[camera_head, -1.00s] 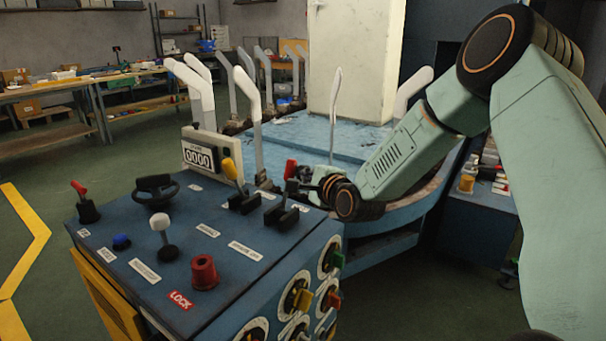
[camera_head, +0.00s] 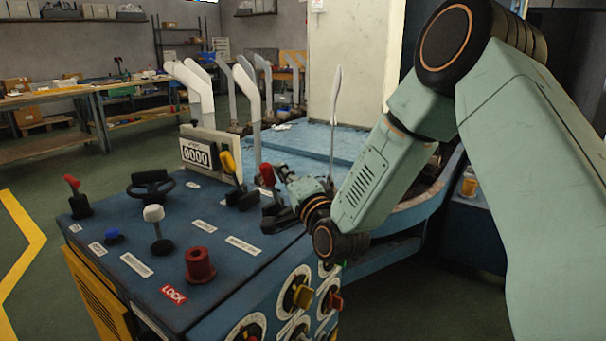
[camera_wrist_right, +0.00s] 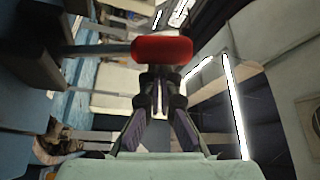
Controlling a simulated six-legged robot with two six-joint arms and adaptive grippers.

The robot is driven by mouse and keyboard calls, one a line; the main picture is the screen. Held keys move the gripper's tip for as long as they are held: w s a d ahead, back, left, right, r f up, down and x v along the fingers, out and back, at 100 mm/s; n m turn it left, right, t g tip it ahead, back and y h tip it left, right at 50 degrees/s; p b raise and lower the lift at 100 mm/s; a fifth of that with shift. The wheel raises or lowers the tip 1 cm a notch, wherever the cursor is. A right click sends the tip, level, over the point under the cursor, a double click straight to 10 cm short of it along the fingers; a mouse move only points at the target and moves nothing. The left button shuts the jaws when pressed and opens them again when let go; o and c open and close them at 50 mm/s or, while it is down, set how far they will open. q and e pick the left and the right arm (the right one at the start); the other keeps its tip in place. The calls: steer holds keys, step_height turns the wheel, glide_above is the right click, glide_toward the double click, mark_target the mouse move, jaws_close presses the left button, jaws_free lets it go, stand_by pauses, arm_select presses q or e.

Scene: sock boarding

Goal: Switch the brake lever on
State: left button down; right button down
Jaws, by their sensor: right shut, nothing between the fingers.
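The blue console (camera_head: 215,258) carries several levers, and I cannot read which label names the brake. A red-handled lever (camera_head: 267,174) stands at its right rear, leaning left beside a yellow-handled lever (camera_head: 229,163). My right gripper (camera_head: 281,172) is shut and empty just right of the red handle, with its tips close to it. In the right wrist view the red handle (camera_wrist_right: 162,50) lies just beyond the shut fingertips (camera_wrist_right: 160,78); I cannot tell whether they touch. My left gripper is not in view.
Another red-tipped lever (camera_head: 75,188), a black handwheel (camera_head: 152,184), a white-knobbed lever (camera_head: 155,222) and a red knob (camera_head: 199,266) stand on the console. A counter box (camera_head: 204,152) is at its back. Upright white sock forms (camera_head: 247,95) stand behind.

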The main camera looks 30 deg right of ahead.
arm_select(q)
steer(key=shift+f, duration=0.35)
arm_select(e)
steer(key=shift+s+a+f+n, duration=0.1)
steer(key=shift+s+a+n, duration=0.05)
steer(key=shift+a+n, duration=0.2)
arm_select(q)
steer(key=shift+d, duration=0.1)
